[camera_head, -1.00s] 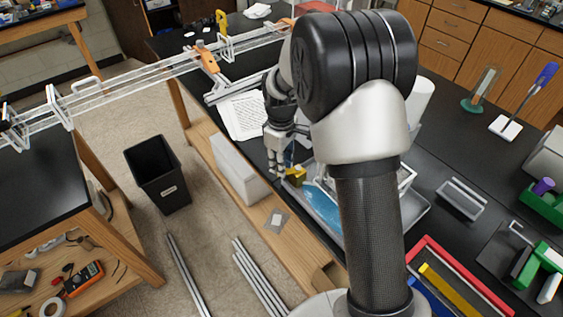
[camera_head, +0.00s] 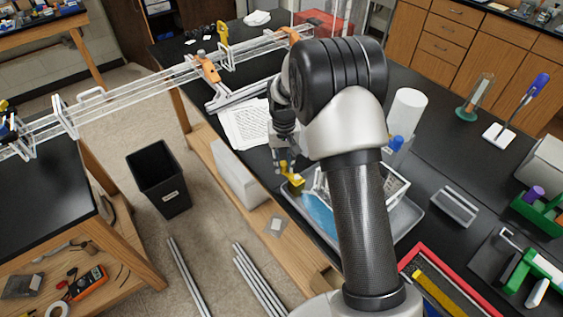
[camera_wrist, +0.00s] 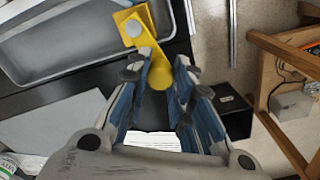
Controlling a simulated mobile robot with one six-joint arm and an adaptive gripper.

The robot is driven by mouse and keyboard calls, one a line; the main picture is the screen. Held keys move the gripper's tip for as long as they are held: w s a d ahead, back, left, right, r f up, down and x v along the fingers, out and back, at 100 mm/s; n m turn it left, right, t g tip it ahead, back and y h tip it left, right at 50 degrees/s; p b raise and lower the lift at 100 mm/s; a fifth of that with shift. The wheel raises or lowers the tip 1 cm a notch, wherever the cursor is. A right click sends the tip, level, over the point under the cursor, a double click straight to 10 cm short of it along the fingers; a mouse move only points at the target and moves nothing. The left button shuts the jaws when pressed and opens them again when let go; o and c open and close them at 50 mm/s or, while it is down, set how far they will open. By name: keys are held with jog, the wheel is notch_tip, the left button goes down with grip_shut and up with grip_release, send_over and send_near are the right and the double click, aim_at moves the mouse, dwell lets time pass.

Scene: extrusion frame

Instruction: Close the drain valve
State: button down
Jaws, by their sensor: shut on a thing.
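The drain valve is a yellow part at the left end of the grey tray (camera_head: 415,222). In the head view its yellow handle (camera_head: 296,184) is small and partly behind my gripper (camera_head: 286,167). In the wrist view, a yellow plate with a grey round bolt (camera_wrist: 134,28) overlaps the corner of the tray (camera_wrist: 85,48). A yellow rod-like handle (camera_wrist: 160,78) extends from it between the fingers of my gripper (camera_wrist: 170,72). The gripper is shut on this handle. I cannot tell the valve's inner state.
The tray holds blue liquid (camera_head: 316,212) and a white rack (camera_head: 391,188). A white cylinder (camera_head: 406,108) stands behind it. Paper sheets (camera_head: 246,124) lie on the black bench. A black bin (camera_head: 158,178) and metal bars (camera_head: 258,282) are on the floor.

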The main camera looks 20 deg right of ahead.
jog(key=shift+w+d+m+p, duration=0.2)
jog(key=shift+d+m, duration=0.1)
jog(key=shift+m, duration=0.45)
jog(key=shift+w+d+m+p, duration=0.15)
jog(key=shift+d+m, duration=0.15)
jog(key=shift+m, duration=0.45)
jog(key=c, duration=1.4)
grip_release()
jog(key=shift+o, duration=0.2)
notch_tip(320, 180, up, 12)
